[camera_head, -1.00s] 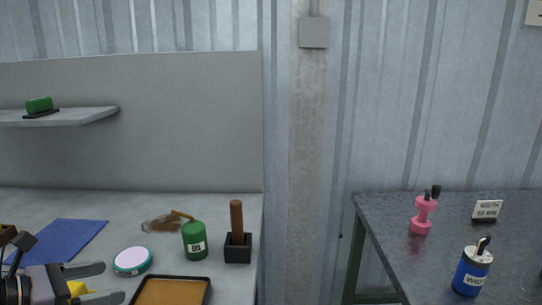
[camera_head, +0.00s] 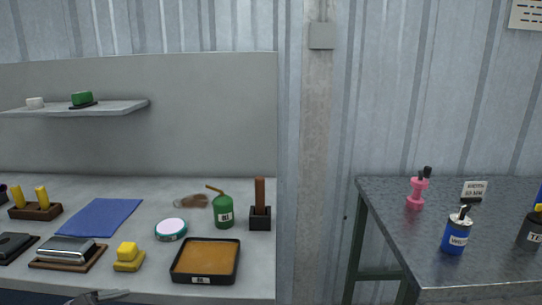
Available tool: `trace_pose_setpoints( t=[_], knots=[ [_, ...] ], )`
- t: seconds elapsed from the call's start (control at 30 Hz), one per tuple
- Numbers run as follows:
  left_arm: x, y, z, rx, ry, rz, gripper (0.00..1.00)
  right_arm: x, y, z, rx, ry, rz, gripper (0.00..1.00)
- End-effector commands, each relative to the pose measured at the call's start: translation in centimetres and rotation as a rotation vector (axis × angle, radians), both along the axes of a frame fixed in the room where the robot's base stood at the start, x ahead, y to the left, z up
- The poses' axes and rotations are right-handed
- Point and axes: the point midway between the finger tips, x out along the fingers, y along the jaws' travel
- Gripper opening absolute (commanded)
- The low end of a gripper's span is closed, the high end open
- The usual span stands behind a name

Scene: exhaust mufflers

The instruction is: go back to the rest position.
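My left gripper (camera_head: 98,297) shows only as a sliver of grey fingers at the bottom edge, left of centre, in front of the bench. The rest of it is cut off, and its opening is hard to judge. No object can be seen in it. My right gripper is out of view. The nearest thing to the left gripper is a yellow block on a yellow base (camera_head: 128,258), standing apart behind it on the grey bench (camera_head: 60,190).
The bench holds a tray with a brown surface (camera_head: 205,262), a silver-topped block (camera_head: 68,250), a blue mat (camera_head: 100,216), a round tin (camera_head: 171,229), a green oil can (camera_head: 224,211) and a wooden handle in a black holder (camera_head: 260,205). A dark table (camera_head: 400,225) stands right, beyond a gap.

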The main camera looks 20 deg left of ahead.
Motion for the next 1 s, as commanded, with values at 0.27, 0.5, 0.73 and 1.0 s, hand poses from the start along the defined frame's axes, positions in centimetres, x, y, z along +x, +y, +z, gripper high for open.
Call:
trace_pose_setpoints(
  t=[0.27, 0.5, 0.73, 1.0],
  knots=[
    [-1.3, -3.9, -7.8, 0.613, -0.016, -0.327, 0.92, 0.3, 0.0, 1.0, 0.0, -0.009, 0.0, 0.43],
    [-3.2, -9.2, -12.5, 1.137, -0.084, -0.71, 0.92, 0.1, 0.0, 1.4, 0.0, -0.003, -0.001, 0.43],
    [-5.2, -15.8, -15.0, 1.613, -0.236, -1.096, 0.92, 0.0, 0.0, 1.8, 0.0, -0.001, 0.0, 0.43],
    [-6.7, -20.9, -15.6, 1.943, -0.397, -1.336, 0.92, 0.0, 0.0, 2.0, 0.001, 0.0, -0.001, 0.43]
  ],
)
